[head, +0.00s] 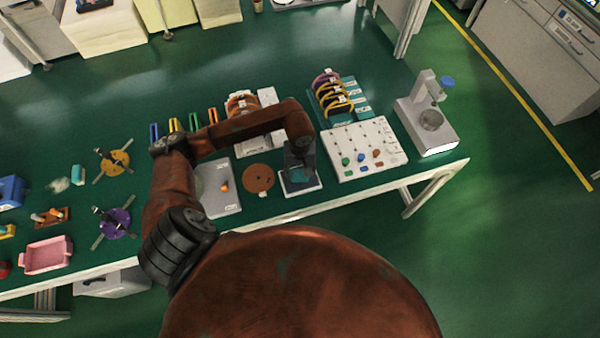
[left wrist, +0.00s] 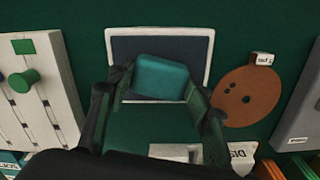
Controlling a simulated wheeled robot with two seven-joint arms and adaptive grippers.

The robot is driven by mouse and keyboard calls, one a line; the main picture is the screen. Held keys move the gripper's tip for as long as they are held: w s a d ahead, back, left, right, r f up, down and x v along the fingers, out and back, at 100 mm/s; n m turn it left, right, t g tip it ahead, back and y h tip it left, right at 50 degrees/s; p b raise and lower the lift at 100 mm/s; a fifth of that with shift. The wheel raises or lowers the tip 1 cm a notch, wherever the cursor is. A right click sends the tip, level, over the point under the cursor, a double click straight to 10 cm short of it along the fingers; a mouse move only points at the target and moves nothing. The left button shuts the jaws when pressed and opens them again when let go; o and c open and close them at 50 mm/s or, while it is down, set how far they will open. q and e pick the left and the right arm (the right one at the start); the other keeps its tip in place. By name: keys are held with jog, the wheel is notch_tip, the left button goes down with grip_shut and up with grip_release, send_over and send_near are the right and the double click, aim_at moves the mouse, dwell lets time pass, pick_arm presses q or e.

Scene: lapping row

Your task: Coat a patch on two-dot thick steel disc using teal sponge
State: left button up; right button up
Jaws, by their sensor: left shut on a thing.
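My left gripper (head: 299,168) is shut on the teal sponge (left wrist: 162,78), which sits between its fingers (left wrist: 158,90) in the left wrist view. The sponge is over a dark, white-rimmed tray (head: 301,186), also seen in the left wrist view (left wrist: 202,48). I cannot tell whether it touches the tray's surface. A brown disc (head: 258,178) with two dark dots lies just left of the tray in the head view. It shows right of the sponge in the left wrist view (left wrist: 252,92), with a small white tag at its edge. My right gripper is not in view.
A white panel with coloured knobs (head: 362,148) stands right of the tray. A grey plate (head: 222,186) lies left of the disc. Racks with coloured rings (head: 335,97) stand behind. A pink tray (head: 46,255) and purple and yellow spoked wheels (head: 114,222) are farther left.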

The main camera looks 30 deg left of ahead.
aim_at(300, 173)
pick_arm(q)
jog(key=shift+s+f, duration=0.1)
jog(key=shift+r+p, duration=0.95)
jog(key=shift+r, duration=1.55)
jog(key=shift+r+p, duration=0.35)
jog(key=shift+r, duration=0.7)
jog(key=shift+r, duration=0.1)
